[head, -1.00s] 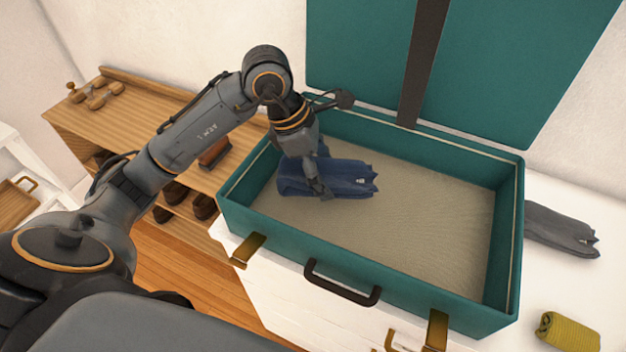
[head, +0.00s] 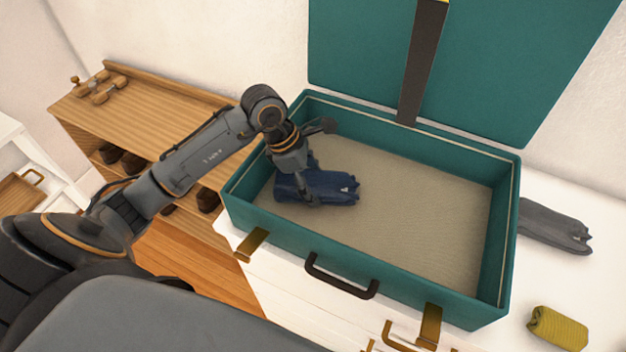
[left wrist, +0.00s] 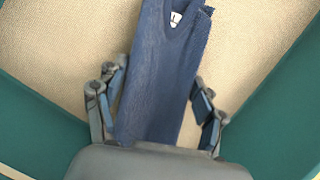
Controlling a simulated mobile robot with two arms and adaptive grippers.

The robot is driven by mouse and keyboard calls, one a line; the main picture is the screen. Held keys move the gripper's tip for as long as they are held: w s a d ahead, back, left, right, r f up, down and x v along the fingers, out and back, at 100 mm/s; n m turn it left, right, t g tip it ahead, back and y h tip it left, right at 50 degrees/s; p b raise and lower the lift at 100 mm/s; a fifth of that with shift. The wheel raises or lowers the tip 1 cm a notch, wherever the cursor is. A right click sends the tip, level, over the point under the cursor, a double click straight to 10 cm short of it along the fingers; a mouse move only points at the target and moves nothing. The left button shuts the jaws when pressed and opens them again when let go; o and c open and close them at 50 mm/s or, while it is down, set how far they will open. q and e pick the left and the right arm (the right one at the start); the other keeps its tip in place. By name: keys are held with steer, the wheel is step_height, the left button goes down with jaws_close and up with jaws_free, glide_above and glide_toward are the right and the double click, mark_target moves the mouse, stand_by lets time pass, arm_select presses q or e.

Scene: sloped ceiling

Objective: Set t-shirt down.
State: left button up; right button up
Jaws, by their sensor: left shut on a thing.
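The t-shirt (head: 333,187) is a folded navy-blue bundle in the left part of the open teal suitcase (head: 400,267). It lies at or just above the beige lining; contact underneath is hidden. My left gripper (head: 309,179) reaches down over it and is shut on it, one finger on each long side. In the left wrist view the t-shirt (left wrist: 160,95) runs lengthwise between the fingers, with a small white label at its far end. My right gripper is not in view.
The suitcase's right part is empty, and its lid stands open behind. A grey folded garment (head: 553,229) and a mustard rolled cloth (head: 558,329) lie on the white surface to the right. A wooden shoe shelf (head: 150,104) stands at left.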

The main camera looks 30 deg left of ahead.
arm_select(q)
steer(key=o, duration=1.3)
steer(key=shift+f, duration=0.1)
steer(key=shift+c, duration=0.2)
steer(key=shift+r, duration=0.2)
steer(key=b+v, duration=0.1)
steer(key=v, duration=1.1)
steer(key=shift+b, duration=0.35)
